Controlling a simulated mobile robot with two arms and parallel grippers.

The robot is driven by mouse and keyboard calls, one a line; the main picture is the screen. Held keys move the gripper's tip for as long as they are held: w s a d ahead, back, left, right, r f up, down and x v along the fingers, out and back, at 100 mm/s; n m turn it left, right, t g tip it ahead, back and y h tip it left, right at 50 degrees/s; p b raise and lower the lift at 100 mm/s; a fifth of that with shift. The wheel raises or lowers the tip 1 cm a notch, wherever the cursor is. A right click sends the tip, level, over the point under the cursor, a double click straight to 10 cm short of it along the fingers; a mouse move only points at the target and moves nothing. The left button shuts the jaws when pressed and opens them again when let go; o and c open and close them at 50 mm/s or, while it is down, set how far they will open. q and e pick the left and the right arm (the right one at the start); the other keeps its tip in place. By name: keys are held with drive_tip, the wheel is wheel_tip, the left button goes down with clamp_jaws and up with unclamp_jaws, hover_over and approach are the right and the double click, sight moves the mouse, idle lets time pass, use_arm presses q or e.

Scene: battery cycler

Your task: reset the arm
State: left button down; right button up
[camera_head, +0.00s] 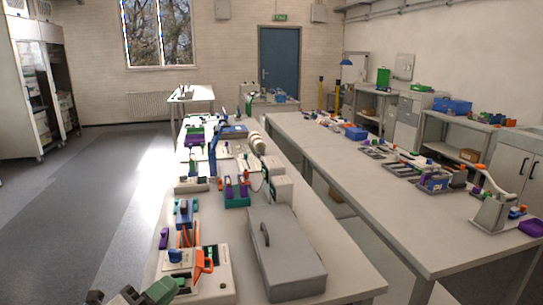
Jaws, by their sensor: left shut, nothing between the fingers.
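My left gripper (158,289) shows only in part at the bottom left edge, with green and dark grey parts. It is shut and empty, low beside the near left corner of the bench (345,270). The rest of that arm is cut off by the frame. My right gripper is not in view. Close to my left gripper, a white device (218,285) with an orange clamp-like part (207,262) and a blue knob (176,256) stands on the bench. The gripper appears apart from it.
A grey lidded case (287,250) with a handle lies on the near bench. Behind it stand a green rack (237,197), a white box unit (280,185) and purple and blue parts. A second long bench (400,215) holds several devices at right. The floor (85,200) at left is clear.

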use_arm(q)
drive_tip(key=s+a+f+n+g+y, duration=0.1)
drive_tip(key=s+a+f+n+y, duration=0.2)
drive_tip(key=f+n+y, duration=0.5)
drive_tip(key=s+a+f+n+y, duration=0.35)
drive_tip(key=n+y, duration=0.35)
drive_tip(key=n, duration=0.5)
drive_tip(key=s+d+f+n+g+h, duration=0.25)
drive_tip(key=s+f+g, duration=0.3)
drive_tip(key=s, duration=0.35)
drive_tip(key=s+d+f+n+g+h, duration=0.1)
drive_tip(key=s+d+f+g, duration=0.2)
drive_tip(key=s+f+g, duration=0.45)
drive_tip(key=s+f, duration=0.2)
drive_tip(key=f, duration=2.1)
drive_tip(key=s+a+f+g, duration=0.1)
drive_tip(key=s+a+f, duration=0.2)
drive_tip(key=s+f, duration=1.3)
drive_tip(key=shift+s+m+g+y, duration=0.3)
drive_tip(key=shift+m+y, duration=0.05)
drive_tip(key=shift+m, duration=0.1)
drive_tip(key=shift+f, duration=0.1)
